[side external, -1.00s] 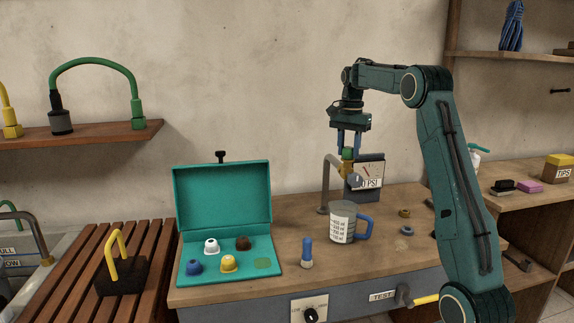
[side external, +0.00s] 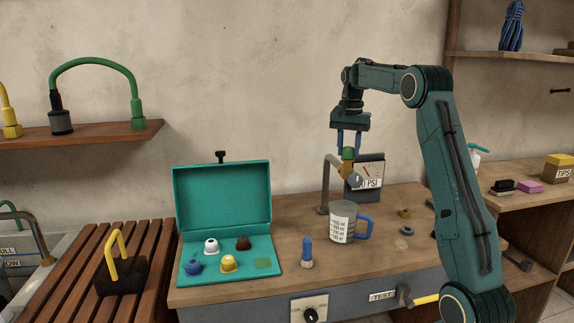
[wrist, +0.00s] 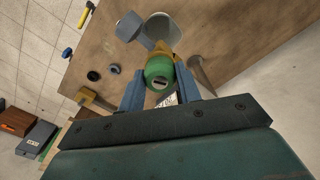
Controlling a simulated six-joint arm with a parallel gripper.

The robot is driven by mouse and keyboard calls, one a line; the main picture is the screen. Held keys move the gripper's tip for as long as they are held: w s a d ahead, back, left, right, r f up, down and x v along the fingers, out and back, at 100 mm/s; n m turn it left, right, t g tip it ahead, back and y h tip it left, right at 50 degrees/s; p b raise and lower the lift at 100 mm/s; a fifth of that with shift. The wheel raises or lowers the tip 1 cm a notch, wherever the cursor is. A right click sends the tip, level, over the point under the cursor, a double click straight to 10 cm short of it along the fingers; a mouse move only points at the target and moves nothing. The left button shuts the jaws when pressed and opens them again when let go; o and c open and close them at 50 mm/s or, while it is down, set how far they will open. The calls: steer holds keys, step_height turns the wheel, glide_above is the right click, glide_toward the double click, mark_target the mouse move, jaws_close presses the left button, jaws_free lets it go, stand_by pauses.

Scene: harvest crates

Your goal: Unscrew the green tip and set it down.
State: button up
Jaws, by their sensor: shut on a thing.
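The green tip (wrist: 159,75) sits at the end of the brass fitting (wrist: 157,52) on the bent metal pipe (side external: 327,185). In the side view the green tip (side external: 348,154) shows just above the brass part. My gripper (side external: 348,146) points down from above and is shut on the green tip, with one blue finger on each side. In the wrist view my gripper (wrist: 163,90) has its fingers against the tip's two sides. A dark slot shows on the tip's face.
An open teal case (side external: 222,192) holds several coloured tips and a bare green patch. A measuring cup (side external: 342,222) with a blue handle stands below the fitting. A PSI gauge (side external: 369,168) stands behind. A blue-topped piece (side external: 307,250) stands near the front edge.

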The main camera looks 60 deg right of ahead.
steer(key=shift+n, duration=0.9)
steer(key=shift+n, duration=0.8)
steer(key=shift+n, duration=0.9)
steer(key=shift+n, duration=0.8)
